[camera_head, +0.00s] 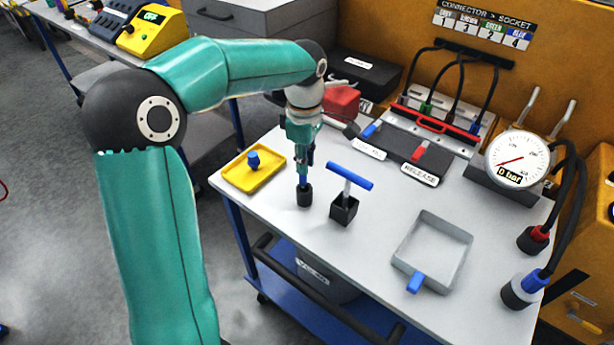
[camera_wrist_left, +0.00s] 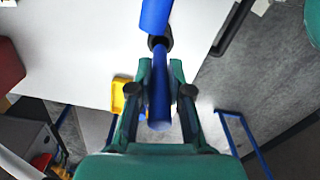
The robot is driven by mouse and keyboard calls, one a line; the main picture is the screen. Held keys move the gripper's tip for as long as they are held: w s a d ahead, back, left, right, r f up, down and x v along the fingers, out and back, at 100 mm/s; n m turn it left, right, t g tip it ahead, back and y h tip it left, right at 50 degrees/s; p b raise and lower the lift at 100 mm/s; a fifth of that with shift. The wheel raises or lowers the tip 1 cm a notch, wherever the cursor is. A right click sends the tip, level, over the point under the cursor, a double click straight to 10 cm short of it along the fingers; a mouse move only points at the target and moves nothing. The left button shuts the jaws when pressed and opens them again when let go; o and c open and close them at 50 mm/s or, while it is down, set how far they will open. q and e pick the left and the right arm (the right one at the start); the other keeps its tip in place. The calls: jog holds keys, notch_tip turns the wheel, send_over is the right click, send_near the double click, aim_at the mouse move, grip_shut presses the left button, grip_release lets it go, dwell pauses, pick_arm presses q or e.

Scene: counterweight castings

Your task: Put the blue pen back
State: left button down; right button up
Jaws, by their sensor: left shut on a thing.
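The blue pen (camera_wrist_left: 160,95) is between the fingers of my left gripper (camera_head: 303,160), which is shut on it. The gripper also shows in the left wrist view (camera_wrist_left: 160,90). The pen stands about upright, and its lower part (camera_head: 303,181) shows below the fingers. Its lower end meets the mouth of a small black round holder (camera_head: 304,197) on the table; how deep it sits is hidden. The holder also shows in the left wrist view (camera_wrist_left: 166,41). My right gripper is not in view.
A blue T-handled tool (camera_head: 349,177) stands in a black block (camera_head: 344,212) just right of the holder. A yellow tray (camera_head: 236,183) lies to the left. A grey tray (camera_head: 462,232) and gauge (camera_head: 517,160) are to the right. The front middle table (camera_head: 370,250) is clear.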

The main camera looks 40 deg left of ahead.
aim_at(306, 185)
pick_arm(q)
jog(key=shift+f, duration=2.35)
jog(key=shift+f, duration=0.1)
jog(key=shift+f, duration=0.15)
jog(key=c, duration=1.1)
grip_release()
jog(key=shift+r, duration=0.25)
notch_tip(306, 185, up, 12)
